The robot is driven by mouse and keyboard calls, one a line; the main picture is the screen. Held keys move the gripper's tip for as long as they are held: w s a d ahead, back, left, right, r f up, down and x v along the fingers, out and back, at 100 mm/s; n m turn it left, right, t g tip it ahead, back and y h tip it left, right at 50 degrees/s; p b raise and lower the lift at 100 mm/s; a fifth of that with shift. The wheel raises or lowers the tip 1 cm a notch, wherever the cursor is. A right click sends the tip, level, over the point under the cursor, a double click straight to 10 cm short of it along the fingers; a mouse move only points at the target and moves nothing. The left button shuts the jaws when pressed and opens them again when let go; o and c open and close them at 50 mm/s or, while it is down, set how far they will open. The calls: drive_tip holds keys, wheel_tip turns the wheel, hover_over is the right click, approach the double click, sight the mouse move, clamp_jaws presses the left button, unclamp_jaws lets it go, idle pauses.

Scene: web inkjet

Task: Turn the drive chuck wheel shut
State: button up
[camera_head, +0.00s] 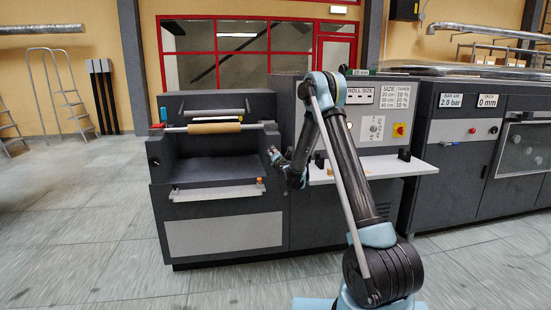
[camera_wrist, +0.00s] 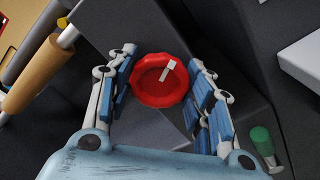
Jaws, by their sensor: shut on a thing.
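The drive chuck wheel (camera_wrist: 147,88) is a red, scalloped handwheel with a white mark on its face, tilted to the upper right. It sits between the blue-padded fingers of my gripper (camera_wrist: 162,72) in the wrist view, and the fingers are shut on its rim. In the head view my gripper (camera_head: 275,158) is at the right end of the dark unwinder machine (camera_head: 220,234). The wheel cannot be made out there. A brown roll core (camera_head: 214,128) on a bar spans the machine's top; it also shows at the left in the wrist view (camera_wrist: 32,75).
A green knob (camera_wrist: 260,140) is close to the right finger in the wrist view. A white shelf (camera_head: 388,168) juts out right of my arm, below a control panel with a red button (camera_head: 399,130). Open floor (camera_head: 75,235) lies to the left.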

drive_tip(key=m, duration=0.6)
drive_tip(key=shift+d+f+m, duration=0.1)
drive_tip(key=shift+d+m, duration=0.15)
drive_tip(key=shift+m, duration=0.05)
drive_tip(key=m, duration=0.3)
drive_tip(key=shift+m, duration=1)
drive_tip(key=shift+a, duration=0.1)
drive_tip(key=o, duration=1.1)
drive_tip(key=shift+a+f, duration=0.1)
